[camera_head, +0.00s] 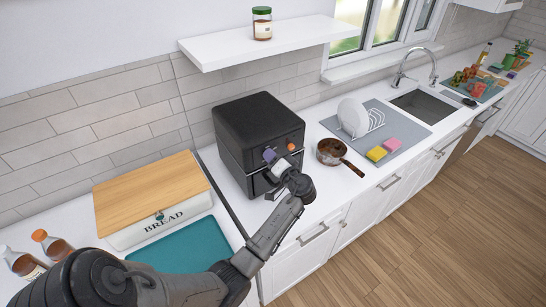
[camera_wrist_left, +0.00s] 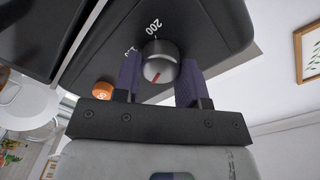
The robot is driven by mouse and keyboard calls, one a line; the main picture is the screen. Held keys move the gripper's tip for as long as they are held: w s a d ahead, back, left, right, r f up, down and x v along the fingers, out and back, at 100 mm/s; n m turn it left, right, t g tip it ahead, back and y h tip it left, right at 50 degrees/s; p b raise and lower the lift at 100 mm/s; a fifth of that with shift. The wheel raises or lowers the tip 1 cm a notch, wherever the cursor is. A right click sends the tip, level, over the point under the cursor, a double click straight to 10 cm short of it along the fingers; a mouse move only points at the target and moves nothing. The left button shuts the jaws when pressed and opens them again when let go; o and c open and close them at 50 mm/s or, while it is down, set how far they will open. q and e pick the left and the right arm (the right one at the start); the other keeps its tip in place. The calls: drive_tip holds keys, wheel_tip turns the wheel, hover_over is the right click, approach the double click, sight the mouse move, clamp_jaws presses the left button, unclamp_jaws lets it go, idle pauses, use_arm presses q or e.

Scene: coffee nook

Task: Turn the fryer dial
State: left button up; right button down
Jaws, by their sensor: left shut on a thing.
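The black air fryer (camera_head: 248,123) stands on the white counter below the shelf. Its front carries an orange knob (camera_head: 291,147), and the dial is hidden behind my left gripper in the head view. My left gripper (camera_head: 270,155) is at the fryer's front. In the left wrist view, the grey fryer dial (camera_wrist_left: 160,62) with a red pointer mark sits between the two purple-padded fingers of my left gripper (camera_wrist_left: 160,78), which is shut on it. A "200" marking shows beside the dial. The orange knob (camera_wrist_left: 103,90) is beside one finger. My right gripper is not in view.
A wooden-lidded bread box (camera_head: 155,232) and a teal mat (camera_head: 185,250) are left of the fryer. A brown pan (camera_head: 331,152) stands close to its right. Farther right are a dish rack (camera_head: 370,125), sponges and the sink (camera_head: 424,105).

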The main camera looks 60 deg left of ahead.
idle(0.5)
use_arm(q)
drive_tip(key=o, duration=0.9)
drive_tip(key=d+b, duration=0.1)
drive_tip(key=d, duration=0.8)
drive_tip(key=d+b, duration=0.1)
drive_tip(key=d, duration=0.3)
drive_tip(key=shift+w+d+r+b, duration=0.15)
drive_tip(key=shift+d+r+b, duration=0.2)
drive_tip(key=shift+d, duration=0.05)
